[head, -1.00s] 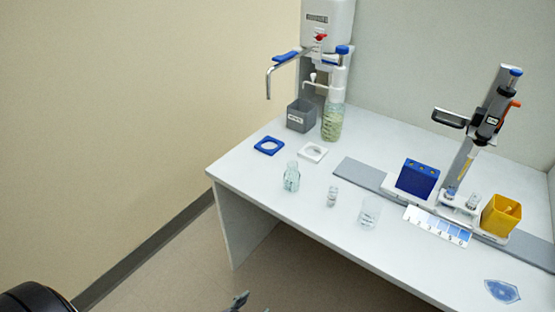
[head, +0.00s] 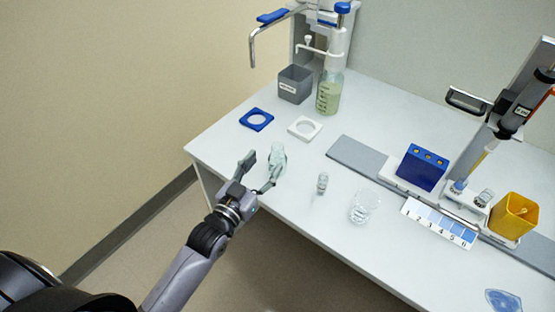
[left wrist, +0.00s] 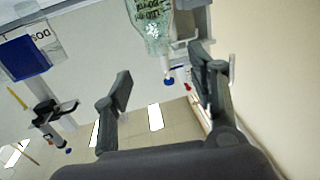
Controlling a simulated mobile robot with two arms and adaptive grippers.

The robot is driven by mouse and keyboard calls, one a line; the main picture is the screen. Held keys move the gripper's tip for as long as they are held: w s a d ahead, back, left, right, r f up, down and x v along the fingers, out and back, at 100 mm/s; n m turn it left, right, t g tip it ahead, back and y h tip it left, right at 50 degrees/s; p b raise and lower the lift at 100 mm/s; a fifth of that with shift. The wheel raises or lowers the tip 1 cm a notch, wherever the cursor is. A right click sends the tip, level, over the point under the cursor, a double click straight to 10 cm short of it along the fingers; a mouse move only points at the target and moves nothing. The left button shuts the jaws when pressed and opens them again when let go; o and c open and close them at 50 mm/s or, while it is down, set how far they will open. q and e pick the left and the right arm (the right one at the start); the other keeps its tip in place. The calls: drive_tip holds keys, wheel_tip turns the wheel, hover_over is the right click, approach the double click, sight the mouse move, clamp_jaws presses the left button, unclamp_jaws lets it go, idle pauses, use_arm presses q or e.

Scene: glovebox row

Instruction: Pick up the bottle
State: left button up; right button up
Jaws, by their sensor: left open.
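A small clear glass bottle (head: 278,157) stands upright on the white bench near its front left edge. My left gripper (head: 263,171) is open and empty in front of it, with its fingers pointing at the bottle. The right-hand finger overlaps the lower part of the bottle in the head view. In the left wrist view the bottle (left wrist: 150,24) shows upside down with dark lettering, at the top edge and cut off, beyond the open fingertips (left wrist: 160,72). My right gripper is not in view.
A small vial (head: 322,183) and a clear beaker (head: 364,207) stand to the right of the bottle. A blue square ring (head: 244,121) and a white one (head: 292,127) lie behind it. A dispenser bottle with greenish liquid (head: 328,97) and a grey bin (head: 295,88) stand farther back.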

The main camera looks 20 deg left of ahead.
sight(274, 151)
use_arm(q)
drive_tip(key=w, duration=0.2)
drive_tip(key=w+d, duration=0.1)
drive_tip(key=w, duration=0.5)
drive_tip(key=shift+d+f+p, duration=0.1)
drive_tip(key=shift+d+p, duration=0.2)
drive_tip(key=shift+p, duration=0.05)
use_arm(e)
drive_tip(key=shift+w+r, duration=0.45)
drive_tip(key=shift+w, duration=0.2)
use_arm(q)
drive_tip(key=shift+c, duration=0.5)
clamp_jaws()
